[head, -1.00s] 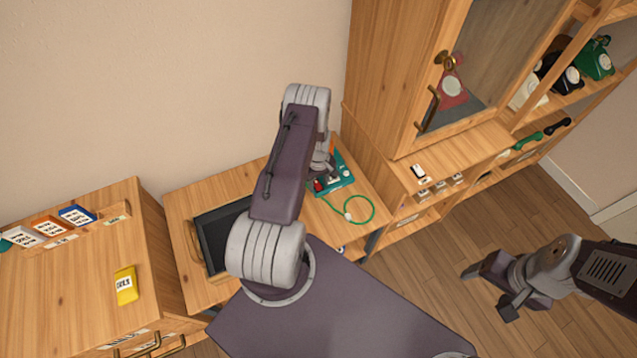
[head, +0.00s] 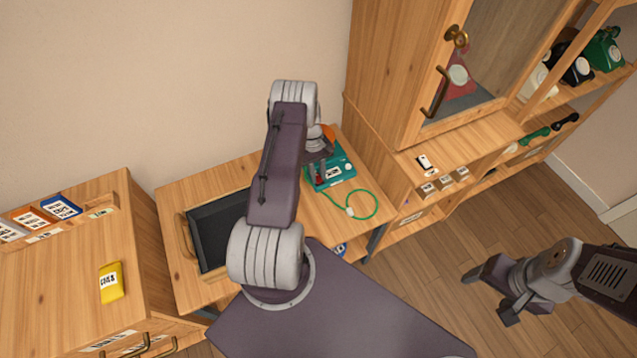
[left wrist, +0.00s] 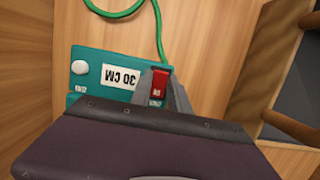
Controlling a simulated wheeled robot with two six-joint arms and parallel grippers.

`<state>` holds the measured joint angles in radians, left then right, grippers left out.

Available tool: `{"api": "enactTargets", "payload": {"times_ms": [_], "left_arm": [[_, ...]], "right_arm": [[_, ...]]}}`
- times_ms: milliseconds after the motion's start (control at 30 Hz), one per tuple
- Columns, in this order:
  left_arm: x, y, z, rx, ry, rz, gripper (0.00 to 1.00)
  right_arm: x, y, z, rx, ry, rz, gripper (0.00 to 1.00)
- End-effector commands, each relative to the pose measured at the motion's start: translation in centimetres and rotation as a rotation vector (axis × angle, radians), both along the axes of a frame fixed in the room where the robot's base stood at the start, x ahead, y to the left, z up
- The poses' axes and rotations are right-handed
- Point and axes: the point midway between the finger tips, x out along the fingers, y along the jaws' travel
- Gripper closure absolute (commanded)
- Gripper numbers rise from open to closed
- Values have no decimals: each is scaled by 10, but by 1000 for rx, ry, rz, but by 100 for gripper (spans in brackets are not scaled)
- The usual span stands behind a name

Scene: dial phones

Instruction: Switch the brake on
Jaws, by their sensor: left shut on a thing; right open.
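A teal box (head: 337,172) with a green cord stands on the wooden desk. In the left wrist view, the teal box (left wrist: 100,72) has a white label reading "30 CM", a white knob and a red switch (left wrist: 160,82) at its right end. The word on the red switch is small and not surely readable. My left gripper (left wrist: 164,88) is shut on the red switch, with its grey fingers beside it. In the head view, my left gripper (head: 317,168) is over the left part of the box, partly hidden by my arm. My right gripper (head: 490,294) is open and empty above the floor.
A dark tray (head: 208,238) lies on the desk left of my arm. A yellow labelled box (head: 110,283) lies on the left cabinet. A tall wooden cabinet with a glass door (head: 480,70) stands right of the desk. Phones (head: 603,50) sit on the far right shelves.

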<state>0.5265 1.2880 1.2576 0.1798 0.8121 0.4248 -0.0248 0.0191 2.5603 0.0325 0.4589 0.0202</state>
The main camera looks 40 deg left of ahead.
Motion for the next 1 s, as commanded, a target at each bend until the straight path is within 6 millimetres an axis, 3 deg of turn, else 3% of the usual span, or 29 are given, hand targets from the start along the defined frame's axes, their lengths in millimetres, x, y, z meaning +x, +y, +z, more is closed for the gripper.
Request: {"api": "enactTargets", "payload": {"times_ms": [33, 100, 433, 467, 533, 833, 1000], "left_arm": [[1, 1, -7, -16, 7, 2, 100], [0, 2, -4, -34, 17, 1, 100], [0, 1, 1, -44, 23, 0, 100], [0, 1, 1, -44, 23, 0, 73], [0, 1, 1, -44, 24, 0, 56], [0, 1, 2, -44, 22, -1, 56], [5, 9, 28, -42, 20, 0, 56]], "right_arm": [[0, 0, -13, 0, 0, 0, 29], [0, 0, -16, 0, 0, 0, 29], [0, 0, -14, 0, -1, 0, 29], [0, 0, -14, 0, -1, 0, 29], [0, 0, -14, 0, -1, 0, 29], [0, 0, -14, 0, -1, 0, 29], [0, 0, -16, 0, 0, 0, 29]]}}
